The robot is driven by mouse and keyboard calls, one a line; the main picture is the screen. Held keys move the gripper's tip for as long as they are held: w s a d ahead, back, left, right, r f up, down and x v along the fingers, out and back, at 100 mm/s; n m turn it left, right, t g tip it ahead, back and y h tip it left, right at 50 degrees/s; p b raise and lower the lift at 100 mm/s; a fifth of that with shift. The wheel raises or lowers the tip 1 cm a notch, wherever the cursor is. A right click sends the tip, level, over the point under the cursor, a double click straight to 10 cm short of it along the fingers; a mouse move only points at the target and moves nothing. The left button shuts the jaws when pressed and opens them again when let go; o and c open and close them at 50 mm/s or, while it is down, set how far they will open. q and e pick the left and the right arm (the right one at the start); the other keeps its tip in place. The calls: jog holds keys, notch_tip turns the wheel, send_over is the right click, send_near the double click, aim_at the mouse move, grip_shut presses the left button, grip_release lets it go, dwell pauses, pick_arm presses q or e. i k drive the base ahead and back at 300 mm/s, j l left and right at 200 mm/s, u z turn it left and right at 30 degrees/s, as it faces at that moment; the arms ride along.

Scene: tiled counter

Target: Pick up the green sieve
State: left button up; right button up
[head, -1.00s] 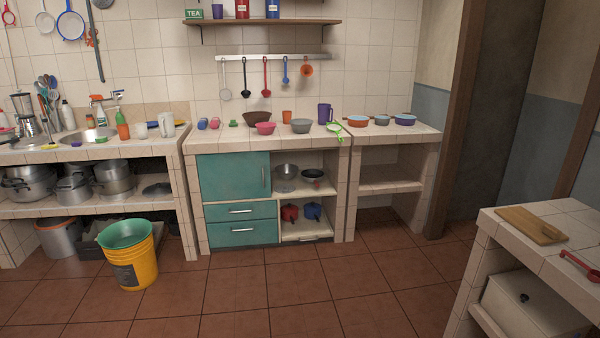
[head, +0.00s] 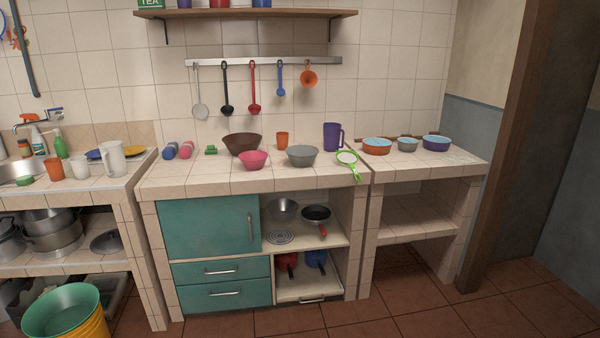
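The green sieve (head: 348,158) lies on the tiled counter (head: 205,182), near its right front corner. Its round mesh end points to the back left and its green handle points toward the front edge. A grey bowl (head: 302,156) is just left of it and a purple jug (head: 332,137) stands behind it. Neither of my grippers shows in the head view.
A pink bowl (head: 253,160), a brown bowl (head: 243,143) and an orange cup (head: 282,141) stand further left on the counter. An orange bowl (head: 376,147) stands on the right counter section. A green basin (head: 62,310) on a yellow bucket is at the lower left. Floor in front of the counter is clear.

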aim_at(346, 156)
jog(key=i+z, duration=0.1)
jog(key=i, duration=0.85)
jog(key=i+j, duration=0.2)
jog(key=i, duration=0.8)
jog(key=l+z, duration=0.05)
